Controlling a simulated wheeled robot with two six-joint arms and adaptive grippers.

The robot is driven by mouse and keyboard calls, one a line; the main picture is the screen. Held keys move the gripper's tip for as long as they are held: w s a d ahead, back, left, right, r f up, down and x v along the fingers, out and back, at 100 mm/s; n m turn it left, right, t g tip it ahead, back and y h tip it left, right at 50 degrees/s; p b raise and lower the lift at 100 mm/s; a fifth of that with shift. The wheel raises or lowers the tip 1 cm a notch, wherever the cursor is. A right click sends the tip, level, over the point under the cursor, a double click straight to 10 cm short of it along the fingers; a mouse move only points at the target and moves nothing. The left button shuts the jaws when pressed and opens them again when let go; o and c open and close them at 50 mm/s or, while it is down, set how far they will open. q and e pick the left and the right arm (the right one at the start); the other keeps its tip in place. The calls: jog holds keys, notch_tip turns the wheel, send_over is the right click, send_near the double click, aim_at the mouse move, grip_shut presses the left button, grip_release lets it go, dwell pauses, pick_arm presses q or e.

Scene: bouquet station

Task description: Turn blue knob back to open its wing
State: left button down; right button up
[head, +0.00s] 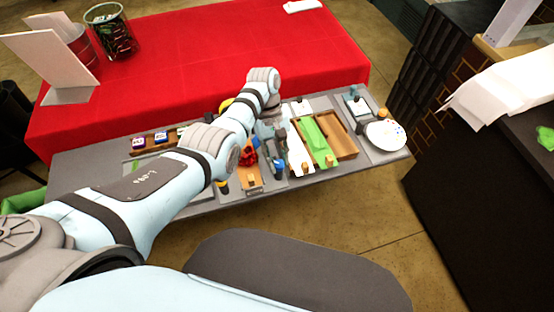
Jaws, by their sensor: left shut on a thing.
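My left arm reaches across from the left, and my left gripper (278,140) points down over the middle of the grey station board. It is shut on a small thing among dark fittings. That thing looks like the blue knob (279,172), but it is small and partly hidden, so the exact contact is unclear. To the right is an open wooden tray (341,136), with a green panel (316,140) and a white panel (298,152) beside it. I cannot tell which part is the knob's wing. My right gripper is not in view.
Red flowers (247,155) lie by a small wooden piece (249,181) beside my forearm. A white plate (385,135) sits at the board's right end. Behind is a red-covered table (190,60) with a wire basket (112,35). A dark counter (490,190) stands at right.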

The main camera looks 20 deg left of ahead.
pick_arm(q)
jog(key=m+y+b, duration=0.1)
jog(key=m, duration=0.1)
jog(key=m+y+b, duration=0.1)
jog(key=m+b, duration=0.1)
jog(key=m, duration=0.1)
jog(key=shift+w+d+f+m+g, duration=0.1)
jog(key=shift+d+f+m+g, duration=0.1)
jog(key=shift+m+g, duration=0.15)
jog(key=shift+d+r+m+y+b, duration=0.1)
jog(key=shift+m+y+b, duration=0.5)
jog(key=shift+m, duration=0.55)
jog(key=shift+m+y+b, duration=0.3)
jog(key=shift+m, duration=0.7)
jog(key=shift+r, duration=0.1)
jog(key=c, duration=1.3)
grip_release()
